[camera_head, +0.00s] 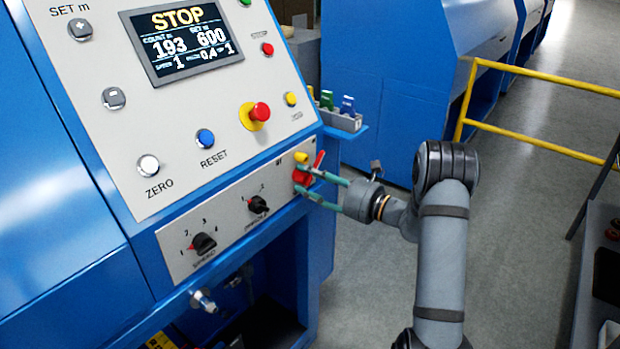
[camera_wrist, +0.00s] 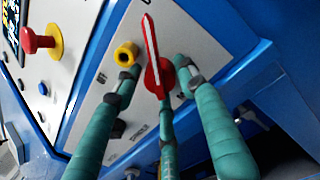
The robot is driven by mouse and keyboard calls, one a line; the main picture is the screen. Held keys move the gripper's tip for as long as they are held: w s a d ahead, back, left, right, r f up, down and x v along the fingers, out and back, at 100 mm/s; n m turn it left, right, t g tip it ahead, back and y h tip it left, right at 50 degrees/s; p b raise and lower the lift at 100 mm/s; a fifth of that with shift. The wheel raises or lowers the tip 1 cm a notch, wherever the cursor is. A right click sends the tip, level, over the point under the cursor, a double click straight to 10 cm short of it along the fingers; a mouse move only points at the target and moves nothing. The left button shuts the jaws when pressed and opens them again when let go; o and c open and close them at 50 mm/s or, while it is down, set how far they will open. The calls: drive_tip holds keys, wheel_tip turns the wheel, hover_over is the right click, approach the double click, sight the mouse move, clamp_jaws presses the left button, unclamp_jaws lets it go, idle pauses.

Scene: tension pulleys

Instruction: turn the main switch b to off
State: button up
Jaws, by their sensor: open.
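The red main switch handle (camera_head: 319,160) is at the right end of the lower white panel on the blue machine. In the wrist view the red handle (camera_wrist: 151,48) is a long pointer on a round hub, its tip toward the top of the picture. A yellow round part (camera_wrist: 127,54) sits just left of it; it also shows in the head view (camera_head: 301,157). My gripper (camera_head: 301,178) is open at the switch, its green fingers spread on either side of the hub in the wrist view (camera_wrist: 158,73). I cannot tell whether they touch it. Printed labels there are unreadable.
Two black knobs (camera_head: 203,243) (camera_head: 258,204) are on the same panel, left of the switch. A red and yellow stop button (camera_head: 258,114) is above. A small tray (camera_head: 340,118) with coloured items juts out at right. A yellow railing (camera_head: 540,145) stands beyond.

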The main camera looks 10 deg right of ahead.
drive_tip(key=c, duration=0.3)
clamp_jaws()
idle(0.5)
